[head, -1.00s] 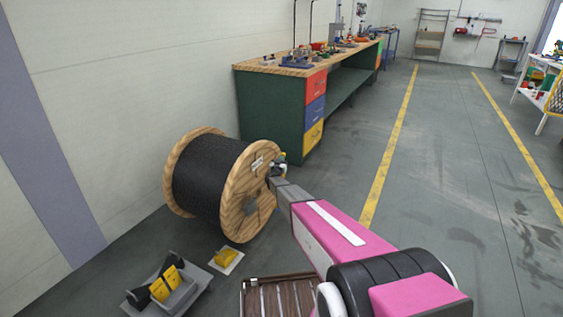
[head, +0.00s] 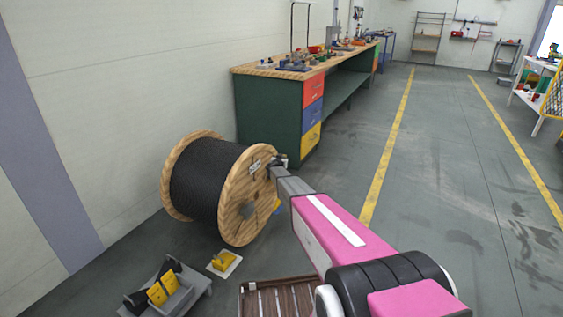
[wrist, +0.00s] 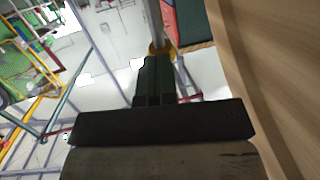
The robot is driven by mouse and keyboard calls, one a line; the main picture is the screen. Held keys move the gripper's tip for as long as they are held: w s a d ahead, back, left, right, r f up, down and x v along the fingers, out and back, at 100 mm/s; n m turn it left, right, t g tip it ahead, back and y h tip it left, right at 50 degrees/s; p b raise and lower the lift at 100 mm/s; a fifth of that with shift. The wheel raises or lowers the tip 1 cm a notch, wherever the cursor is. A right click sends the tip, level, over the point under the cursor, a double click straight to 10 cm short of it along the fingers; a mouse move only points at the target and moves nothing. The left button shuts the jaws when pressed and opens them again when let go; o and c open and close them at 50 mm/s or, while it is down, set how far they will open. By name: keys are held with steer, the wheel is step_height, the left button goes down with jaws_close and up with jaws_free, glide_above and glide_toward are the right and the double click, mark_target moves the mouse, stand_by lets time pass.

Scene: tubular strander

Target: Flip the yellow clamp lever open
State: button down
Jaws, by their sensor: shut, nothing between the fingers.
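I cannot make out the yellow clamp lever for certain in either view. In the wrist view a yellow ring (wrist: 160,50) sits around a grey post just beyond my fingertips; I cannot tell whether it belongs to the clamp. My gripper (wrist: 153,72) is shut, with its dark fingers together and nothing between them. In the head view my gripper (head: 277,163) is small, beside the right flange of the wooden cable reel (head: 240,212). The flange hides part of what is around it. A small yellow and blue bit (head: 277,205) shows low behind the flange's edge.
The reel's wooden face (wrist: 275,90) fills the right of the wrist view, close beside my gripper. A yellow block on a white plate (head: 236,266) and a grey tray with yellow pieces (head: 185,300) lie in front.

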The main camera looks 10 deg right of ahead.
steer(key=shift+d+x, duration=0.2)
steer(key=shift+x, duration=1.2)
steer(key=w+d+f, duration=0.3)
steer(key=w+f, duration=0.1)
steer(key=shift+w+d+f, duration=0.15)
steer(key=shift+w+d, duration=0.15)
